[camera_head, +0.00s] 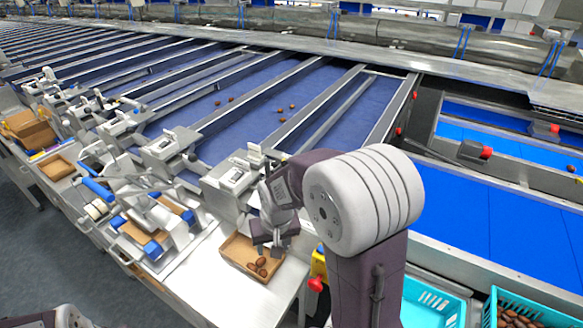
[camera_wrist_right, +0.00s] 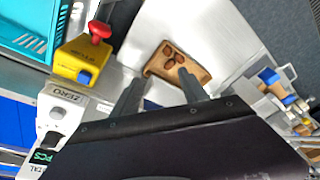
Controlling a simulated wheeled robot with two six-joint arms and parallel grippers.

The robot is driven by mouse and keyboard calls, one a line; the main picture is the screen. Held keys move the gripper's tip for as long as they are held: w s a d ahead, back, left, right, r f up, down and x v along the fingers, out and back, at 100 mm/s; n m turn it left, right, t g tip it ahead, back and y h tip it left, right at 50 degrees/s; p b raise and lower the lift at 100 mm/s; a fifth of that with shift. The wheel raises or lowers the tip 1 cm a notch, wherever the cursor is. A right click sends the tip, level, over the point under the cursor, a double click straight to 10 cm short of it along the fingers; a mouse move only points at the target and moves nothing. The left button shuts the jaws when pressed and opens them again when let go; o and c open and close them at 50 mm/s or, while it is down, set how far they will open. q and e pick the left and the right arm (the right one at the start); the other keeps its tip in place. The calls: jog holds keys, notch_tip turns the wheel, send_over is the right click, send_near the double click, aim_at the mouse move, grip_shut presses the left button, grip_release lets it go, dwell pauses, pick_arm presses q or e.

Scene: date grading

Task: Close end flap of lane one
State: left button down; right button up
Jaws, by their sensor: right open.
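Blue sorting lanes with metal dividers end in several metal end units with pale handles. The nearest end unit (camera_head: 235,178) stands beside my right arm, and another end unit (camera_head: 168,148) is to its left. I cannot read lane numbers or tell whether a flap is open or shut. My right gripper (camera_head: 275,248) is open and empty, pointing down just above a small brown tray (camera_head: 236,257) with a few dates (camera_head: 261,264). In the right wrist view its two fingers (camera_wrist_right: 160,92) are spread, with the tray (camera_wrist_right: 206,75) beyond them. My left gripper is out of view.
A yellow box with a red button (camera_wrist_right: 88,55) stands right of the tray, beside a teal crate (camera_head: 432,302). Several dates (camera_head: 281,109) lie on the blue belt. A clamp fixture with blue handles (camera_head: 152,222) stands left.

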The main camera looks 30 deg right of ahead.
jog(key=w+d+r+m+t+h+p, duration=0.1)
jog(key=w+d+r+m+p, duration=0.2)
jog(key=w+d, duration=0.4)
jog(key=w+d+r+m+t+h+p, duration=0.1)
jog(key=w+d+r+m, duration=0.1)
jog(key=w+d+r, duration=0.4)
jog(key=w+d+m+p, duration=0.1)
jog(key=d+m+p, duration=0.1)
jog(key=d, duration=0.7)
jog(key=p+x, duration=0.2)
jog(key=x, duration=0.6)
jog(key=shift+a+f, duration=0.1)
jog(key=shift+f, duration=0.25)
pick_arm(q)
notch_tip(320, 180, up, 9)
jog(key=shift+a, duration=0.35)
pick_arm(e)
jog(key=shift+f, duration=0.3)
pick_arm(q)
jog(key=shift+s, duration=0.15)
pick_arm(e)
grip_shut()
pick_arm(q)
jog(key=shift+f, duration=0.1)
